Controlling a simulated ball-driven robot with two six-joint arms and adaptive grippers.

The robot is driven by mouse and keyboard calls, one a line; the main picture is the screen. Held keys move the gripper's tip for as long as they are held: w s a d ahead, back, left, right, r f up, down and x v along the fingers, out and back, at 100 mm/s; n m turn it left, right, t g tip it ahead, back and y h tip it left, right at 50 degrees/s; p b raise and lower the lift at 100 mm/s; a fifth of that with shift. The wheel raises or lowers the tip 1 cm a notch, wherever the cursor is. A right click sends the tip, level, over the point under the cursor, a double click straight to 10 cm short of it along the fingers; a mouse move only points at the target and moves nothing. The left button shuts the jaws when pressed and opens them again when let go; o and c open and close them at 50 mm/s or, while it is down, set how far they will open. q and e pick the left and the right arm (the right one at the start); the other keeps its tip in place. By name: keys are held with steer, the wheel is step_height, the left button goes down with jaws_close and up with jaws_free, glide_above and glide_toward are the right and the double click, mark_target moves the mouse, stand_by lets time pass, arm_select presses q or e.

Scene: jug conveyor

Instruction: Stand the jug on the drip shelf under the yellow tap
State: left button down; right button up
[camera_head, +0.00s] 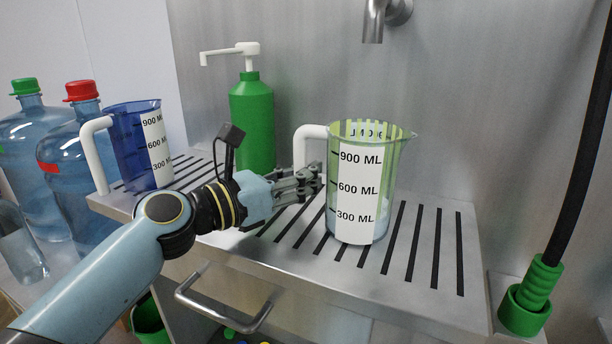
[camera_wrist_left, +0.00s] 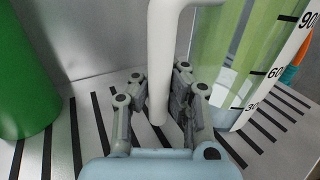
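A clear jug with yellow-green vertical stripes, a white measuring label and a white handle (camera_head: 359,200) appears upright on the slotted metal drip shelf (camera_head: 452,310). It also shows in the left wrist view (camera_wrist_left: 230,60). In the head view, a plain metal tap spout (camera_head: 373,22) is above the jug; its top is cut off and no yellow shows on it. My left gripper (camera_head: 312,181) is at the jug's handle. In the left wrist view, its fingers (camera_wrist_left: 158,100) stand on either side of the white handle, with small gaps seen. My right gripper is not in view.
A blue jug (camera_head: 128,150) with a white handle stands at the shelf's left end. A green pump bottle (camera_head: 252,120) stands behind my left gripper. Large water bottles (camera_head: 75,165) are at far left. A black hose with a green end (camera_head: 540,285) hangs at right.

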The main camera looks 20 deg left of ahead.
arm_select(q)
steer(key=c, duration=1.5)
jaws_free()
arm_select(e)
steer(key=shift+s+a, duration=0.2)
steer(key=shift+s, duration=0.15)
arm_select(q)
steer(key=shift+r, duration=0.1)
steer(key=b+v, duration=0.2)
steer(key=v, duration=0.8)
steer(key=shift+s+a, duration=0.15)
steer(key=shift+s, duration=0.05)
steer(key=shift+b+v, duration=0.3)
steer(key=shift+v, duration=0.5)
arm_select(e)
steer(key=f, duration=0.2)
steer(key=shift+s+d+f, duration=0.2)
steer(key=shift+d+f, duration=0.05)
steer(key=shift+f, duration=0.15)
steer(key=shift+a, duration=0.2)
arm_select(q)
steer(key=shift+s, duration=0.1)
